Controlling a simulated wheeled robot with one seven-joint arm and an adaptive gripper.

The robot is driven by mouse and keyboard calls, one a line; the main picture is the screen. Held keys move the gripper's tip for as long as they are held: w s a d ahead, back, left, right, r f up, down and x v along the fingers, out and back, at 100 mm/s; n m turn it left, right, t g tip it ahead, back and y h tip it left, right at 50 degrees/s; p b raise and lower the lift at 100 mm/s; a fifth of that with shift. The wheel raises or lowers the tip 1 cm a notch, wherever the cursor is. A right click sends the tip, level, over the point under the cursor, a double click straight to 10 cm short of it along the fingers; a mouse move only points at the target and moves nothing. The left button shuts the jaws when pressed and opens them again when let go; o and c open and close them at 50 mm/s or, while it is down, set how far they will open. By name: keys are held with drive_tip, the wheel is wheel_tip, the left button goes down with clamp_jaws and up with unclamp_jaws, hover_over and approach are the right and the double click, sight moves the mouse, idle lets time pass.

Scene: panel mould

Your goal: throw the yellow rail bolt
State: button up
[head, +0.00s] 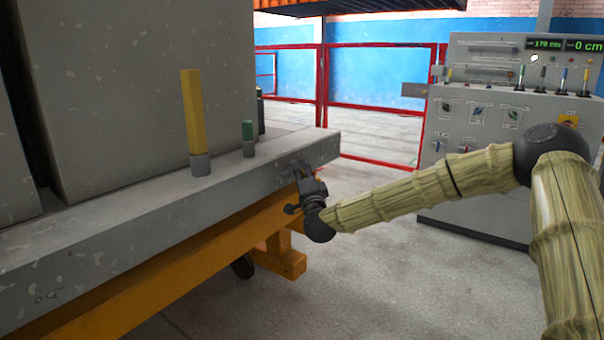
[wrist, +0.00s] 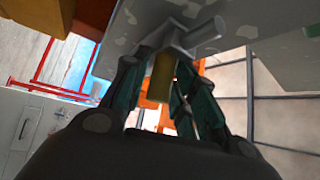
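The yellow rail bolt shows in the wrist view as a short yellow handle (wrist: 162,78) on a grey metal fitting (wrist: 185,38) at the edge of the grey bed. My gripper (wrist: 158,82) is around the handle, with one dark green finger on the left and the other on the right. Narrow gaps seem to show beside the handle, so the fingers look open. In the head view my gripper (head: 301,176) is at the side edge of the grey bed, near its far corner, and hides the bolt.
The grey bed (head: 150,225) rests on an orange frame (head: 200,255). A tall yellow post (head: 194,115) and a short green post (head: 248,132) stand on it beside large grey panels (head: 140,95). A control cabinet (head: 480,130) stands at the right, with red fencing (head: 323,85) behind.

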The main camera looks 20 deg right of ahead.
clamp_jaws()
drive_tip(key=shift+w+d+p, duration=0.25)
drive_tip(key=shift+w+d, duration=0.55)
drive_tip(key=shift+d, duration=0.3)
drive_tip(key=shift+w+d+p, duration=0.25)
drive_tip(key=shift+w+d, duration=0.55)
drive_tip(key=shift+d, duration=0.3)
drive_tip(key=o, duration=0.5)
unclamp_jaws()
drive_tip(key=shift+d, duration=0.15)
drive_tip(key=shift+a, duration=0.2)
drive_tip(key=d+v, duration=0.1)
drive_tip(key=v, duration=1.1)
drive_tip(key=shift+a, duration=0.45)
